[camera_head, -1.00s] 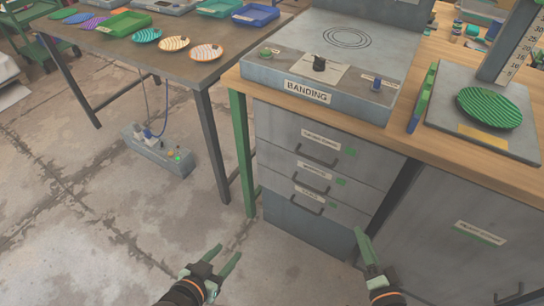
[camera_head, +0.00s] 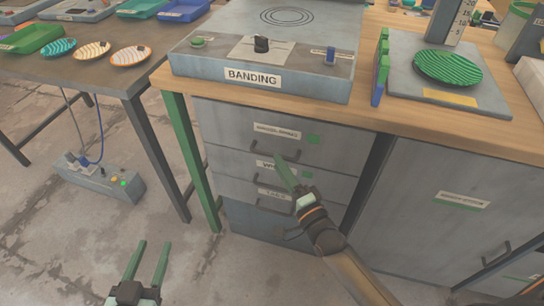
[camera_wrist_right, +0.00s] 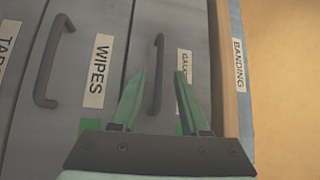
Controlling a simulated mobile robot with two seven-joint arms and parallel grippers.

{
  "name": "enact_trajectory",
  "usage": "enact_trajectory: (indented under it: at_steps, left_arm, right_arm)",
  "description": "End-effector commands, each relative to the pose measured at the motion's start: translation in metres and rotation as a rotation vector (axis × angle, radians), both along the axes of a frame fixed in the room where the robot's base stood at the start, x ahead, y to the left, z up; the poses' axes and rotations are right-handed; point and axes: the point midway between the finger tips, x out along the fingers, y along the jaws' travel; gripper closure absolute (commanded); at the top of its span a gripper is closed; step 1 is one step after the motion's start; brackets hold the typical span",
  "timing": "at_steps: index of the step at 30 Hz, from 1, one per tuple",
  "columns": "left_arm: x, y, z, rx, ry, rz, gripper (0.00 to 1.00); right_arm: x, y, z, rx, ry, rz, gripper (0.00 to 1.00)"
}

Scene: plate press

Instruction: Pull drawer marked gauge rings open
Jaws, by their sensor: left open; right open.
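The gauge rings drawer (camera_head: 222,120) is the top one of the grey unit under the bench and looks shut. Its label (camera_head: 277,131) is partly cut off in the right wrist view (camera_wrist_right: 185,66). Its dark bar handle (camera_head: 259,149) shows between my right fingertips in the right wrist view (camera_wrist_right: 156,85). My right gripper (camera_head: 281,162) is open in front of the drawers, its tips near this handle; I cannot tell whether they reach around it. My left gripper (camera_head: 150,250) is open and empty, low over the floor.
Below are the wipes drawer (camera_wrist_right: 98,70) and a third drawer (camera_head: 235,190). A green table leg (camera_head: 187,155) stands left of the unit, and a grey cabinet (camera_head: 410,200) to the right. The banding machine (camera_head: 210,62) sits above. Floor at lower left is open.

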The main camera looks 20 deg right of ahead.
Motion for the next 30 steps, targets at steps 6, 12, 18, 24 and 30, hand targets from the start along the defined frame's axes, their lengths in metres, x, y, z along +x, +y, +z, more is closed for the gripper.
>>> enact_trajectory:
  at_steps: [6,12,18,24,30]
  left_arm:
    - [0.009,-0.001,0.034,0.000,-0.145,-0.013,0.50]
    - [0.011,-0.001,0.048,0.000,-0.201,-0.018,0.50]
    - [0.011,-0.001,0.050,0.000,-0.208,-0.018,0.50]
    - [0.011,-0.001,0.050,-0.001,-0.208,-0.018,0.50]
    - [0.011,-0.001,0.050,-0.001,-0.207,-0.018,0.50]
  right_arm:
    - [0.032,0.006,0.003,-0.001,0.000,-0.001,0.55]
    - [0.043,0.008,0.005,-0.002,0.001,0.000,0.55]
    - [0.044,0.009,0.005,-0.002,0.002,-0.001,0.55]
    - [0.043,0.009,0.005,-0.002,0.002,-0.001,0.69]
    - [0.043,0.009,0.005,-0.002,0.002,-0.001,0.91]
